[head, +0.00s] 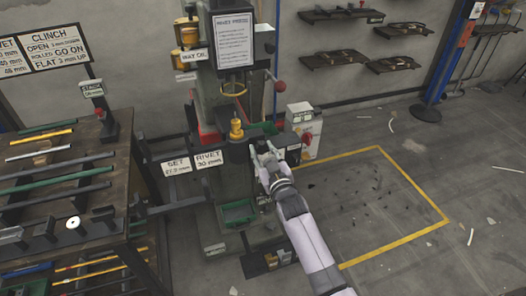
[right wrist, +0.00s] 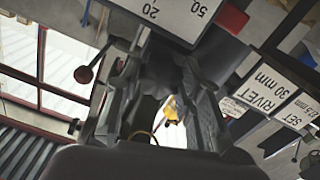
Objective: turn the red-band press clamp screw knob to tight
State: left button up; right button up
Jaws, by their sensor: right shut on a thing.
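The rivet press (head: 215,90) stands in the middle of the head view, with a red part (head: 208,136) showing on its column. My right gripper (head: 266,156) is at the right side of the press, beside the RIVET 30 mm plate (head: 208,157). In the right wrist view my right gripper (right wrist: 163,105) has its two fingers around a dark, rounded part, which looks like the clamp screw knob (right wrist: 160,70). It is shut on this knob. The fingers hide most of the knob in the head view, and its turn position cannot be read. My left gripper is not in view.
A rack table (head: 60,190) with colored bars stands at the left. A red ball-ended lever (head: 279,87) sticks out above my right gripper. A white box (head: 301,118) is behind it. Floor inside the yellow line (head: 410,238) is open at the right.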

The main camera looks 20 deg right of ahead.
jog(key=shift+f, duration=0.1)
jog(key=o, duration=1.2)
jog(key=shift+c, duration=0.2)
jog(key=s, duration=1.2)
jog(key=shift+d, duration=0.2)
